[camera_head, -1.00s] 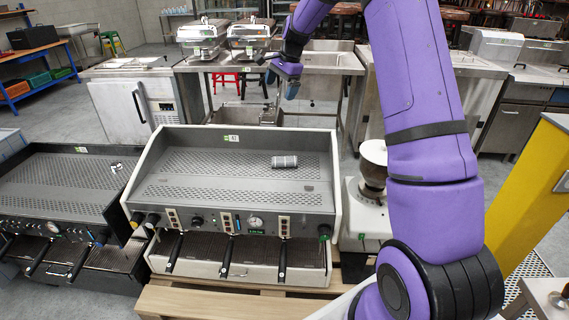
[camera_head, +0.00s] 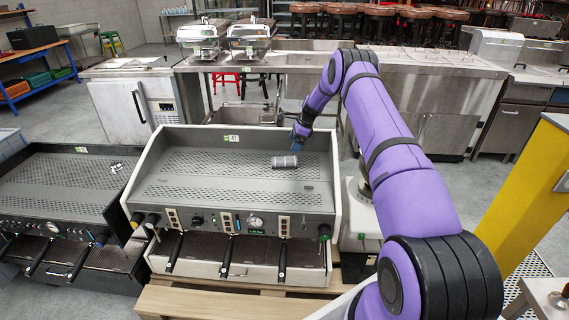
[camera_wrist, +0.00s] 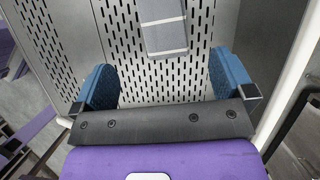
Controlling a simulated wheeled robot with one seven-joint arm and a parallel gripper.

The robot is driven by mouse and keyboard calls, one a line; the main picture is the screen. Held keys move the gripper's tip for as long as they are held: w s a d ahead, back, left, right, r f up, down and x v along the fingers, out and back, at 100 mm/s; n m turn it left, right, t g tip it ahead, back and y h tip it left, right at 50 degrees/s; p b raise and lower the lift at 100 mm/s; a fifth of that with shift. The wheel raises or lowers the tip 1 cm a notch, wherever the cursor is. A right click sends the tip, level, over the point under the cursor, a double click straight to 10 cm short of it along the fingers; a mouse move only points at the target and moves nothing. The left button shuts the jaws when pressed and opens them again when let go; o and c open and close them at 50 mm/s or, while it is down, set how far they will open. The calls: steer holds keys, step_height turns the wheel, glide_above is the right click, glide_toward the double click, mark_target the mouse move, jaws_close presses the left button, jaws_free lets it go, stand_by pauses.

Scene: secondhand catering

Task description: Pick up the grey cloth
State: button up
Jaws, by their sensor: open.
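The grey cloth (camera_head: 285,161), a small rolled or folded bundle with light stripes, lies on the perforated top of the white-sided espresso machine (camera_head: 200,177), right of centre. In the wrist view the cloth (camera_wrist: 163,26) is at the top middle, beyond the fingertips. My gripper (camera_head: 298,138) is just above and behind the cloth in the head view, near the machine's back right edge. The wrist view shows my gripper (camera_wrist: 166,85) open, with two blue finger pads well apart and only bare perforated metal between them. The cloth is not touched.
The machine has a raised rim (camera_head: 334,180) on its right side and back. A second, dark espresso machine (camera_head: 62,185) stands at the left. A wooden pallet (camera_head: 215,303) is below. A yellow panel (camera_head: 530,195) stands at the right. The machine top around the cloth is clear.

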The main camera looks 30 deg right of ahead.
mark_target(285, 160)
steer(key=x, duration=1)
steer(key=shift+w+r, duration=0.1)
steer(key=shift+w, duration=0.1)
steer(key=c, duration=0.9)
